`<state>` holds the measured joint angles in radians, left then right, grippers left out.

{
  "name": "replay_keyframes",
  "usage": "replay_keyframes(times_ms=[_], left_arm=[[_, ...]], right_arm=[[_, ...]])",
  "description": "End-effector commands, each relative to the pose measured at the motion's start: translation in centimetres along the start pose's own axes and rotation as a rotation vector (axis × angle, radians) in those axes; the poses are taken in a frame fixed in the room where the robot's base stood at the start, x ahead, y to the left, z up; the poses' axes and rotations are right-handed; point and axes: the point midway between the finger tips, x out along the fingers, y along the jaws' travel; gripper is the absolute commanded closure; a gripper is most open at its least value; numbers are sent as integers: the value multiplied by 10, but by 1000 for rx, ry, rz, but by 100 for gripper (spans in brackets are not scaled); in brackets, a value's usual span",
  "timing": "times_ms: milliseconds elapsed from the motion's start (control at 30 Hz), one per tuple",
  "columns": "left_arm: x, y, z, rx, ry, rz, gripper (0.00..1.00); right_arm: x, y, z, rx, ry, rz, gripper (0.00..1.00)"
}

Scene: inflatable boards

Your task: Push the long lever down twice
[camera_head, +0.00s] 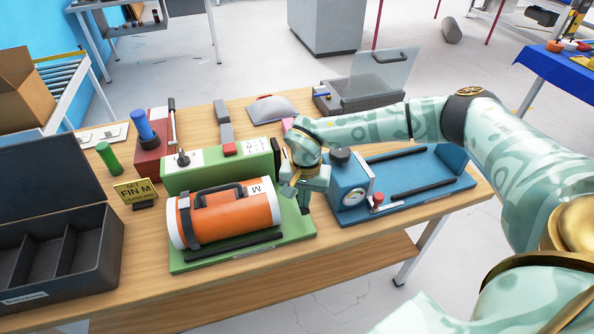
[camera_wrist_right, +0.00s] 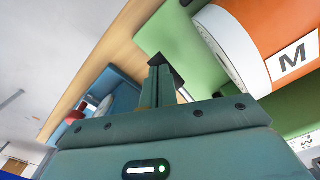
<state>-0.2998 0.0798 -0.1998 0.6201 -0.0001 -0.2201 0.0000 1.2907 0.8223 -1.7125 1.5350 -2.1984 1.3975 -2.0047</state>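A slim upright lever with a dark grip (camera_head: 172,105) rises at the back of a red box (camera_head: 152,160), beside a thick blue handle (camera_head: 142,125). A shorter black-knobbed lever (camera_head: 182,158) stands on the green unit (camera_head: 220,172). I cannot tell for sure which is the long lever; the slim one looks longest. My right gripper (camera_head: 303,198) points down at the right end of the green unit, apart from these levers. In the right wrist view its fingers (camera_wrist_right: 158,85) are together, with nothing seen between them. My left gripper is not in view.
An orange cylinder marked M (camera_head: 232,218) lies on the green base (camera_head: 185,263), left of my right gripper. A blue unit with a gauge (camera_head: 420,165) is to the right. A dark compartment box (camera_head: 105,262) fills the table's left.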

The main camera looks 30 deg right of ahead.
Motion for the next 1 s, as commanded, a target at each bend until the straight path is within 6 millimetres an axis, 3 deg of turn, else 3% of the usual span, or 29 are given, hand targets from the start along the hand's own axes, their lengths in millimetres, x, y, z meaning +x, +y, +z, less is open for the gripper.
replay_keyframes(times_ms=[433, 1000], left_arm=[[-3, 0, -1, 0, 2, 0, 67], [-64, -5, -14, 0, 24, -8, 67]], right_arm=[[-2, 1, 1, 0, -3, 3, 100], [-71, 0, 0, -1, 0, 0, 100]])
